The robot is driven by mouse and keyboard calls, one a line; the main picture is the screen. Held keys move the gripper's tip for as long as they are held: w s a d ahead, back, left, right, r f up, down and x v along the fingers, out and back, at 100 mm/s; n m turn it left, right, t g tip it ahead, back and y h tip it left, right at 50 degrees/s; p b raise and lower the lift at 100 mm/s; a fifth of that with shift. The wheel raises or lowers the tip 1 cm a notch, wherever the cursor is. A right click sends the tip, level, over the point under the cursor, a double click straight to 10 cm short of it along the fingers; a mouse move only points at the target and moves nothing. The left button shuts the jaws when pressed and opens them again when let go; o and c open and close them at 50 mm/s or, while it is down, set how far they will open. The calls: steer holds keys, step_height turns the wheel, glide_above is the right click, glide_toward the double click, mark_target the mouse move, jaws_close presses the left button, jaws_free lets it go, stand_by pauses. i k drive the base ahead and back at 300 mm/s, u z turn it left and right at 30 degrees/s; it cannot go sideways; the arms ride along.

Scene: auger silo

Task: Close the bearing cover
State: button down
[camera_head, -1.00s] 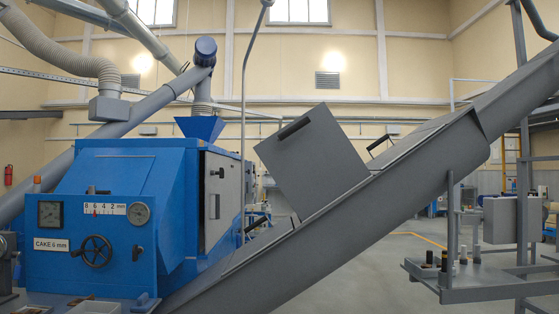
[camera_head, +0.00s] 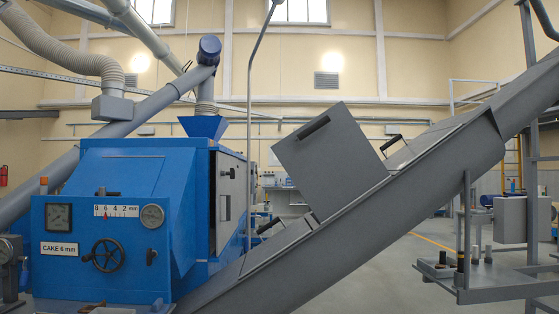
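A grey square cover (camera_head: 330,160) with a dark bar handle (camera_head: 314,128) stands raised and tilted on the inclined grey auger trough (camera_head: 370,210). Its lower edge meets the trough's upper edge, and the trough opening beside it is mostly hidden from this angle. I cannot tell for certain that this is the bearing cover. A smaller dark handle (camera_head: 390,141) shows on the trough just right of it. My gripper is not in view.
A blue press (camera_head: 125,215) with a handwheel (camera_head: 108,255), gauges and a partly visible side door (camera_head: 229,195) stands at left. A grey shelf (camera_head: 500,285) with small dark and light cylinders juts in at right. Floor shows clear below the trough.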

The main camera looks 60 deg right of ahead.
mark_target(330, 161)
steer(key=i, duration=0.85)
steer(key=u, duration=0.05)
